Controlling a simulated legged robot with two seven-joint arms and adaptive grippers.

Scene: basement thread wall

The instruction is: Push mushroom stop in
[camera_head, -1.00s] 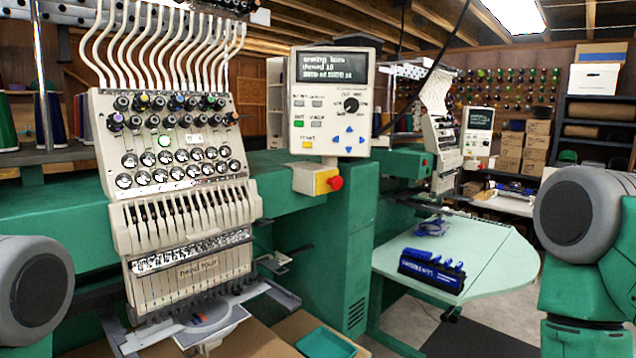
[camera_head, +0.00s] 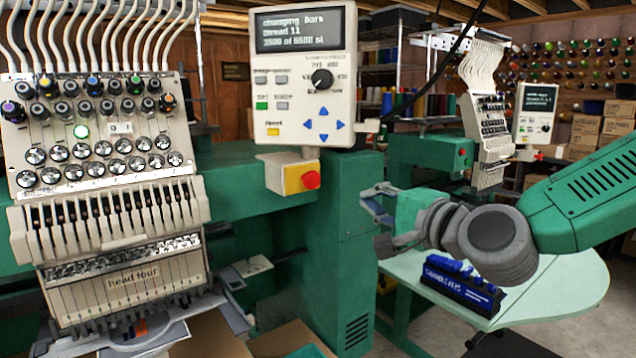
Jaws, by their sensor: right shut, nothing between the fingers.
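The red mushroom stop (camera_head: 311,180) sits on the right face of a yellow and white box (camera_head: 290,176), below the control panel (camera_head: 302,80) of the embroidery machine. My right gripper (camera_head: 367,201) comes in from the right. It is shut and empty, in front of the green machine column, to the right of the stop and slightly lower. A gap shows between its fingertips and the stop in the picture; the depth between them is hard to tell. Whether the stop is in or out cannot be told. My left gripper is not in view.
The embroidery head (camera_head: 110,190) with its needles and threads stands at left. A pale green table (camera_head: 560,290) with a blue-filled dark tray (camera_head: 462,288) lies beneath my right arm. A black cable hangs right of the panel. A second machine (camera_head: 485,125) stands behind.

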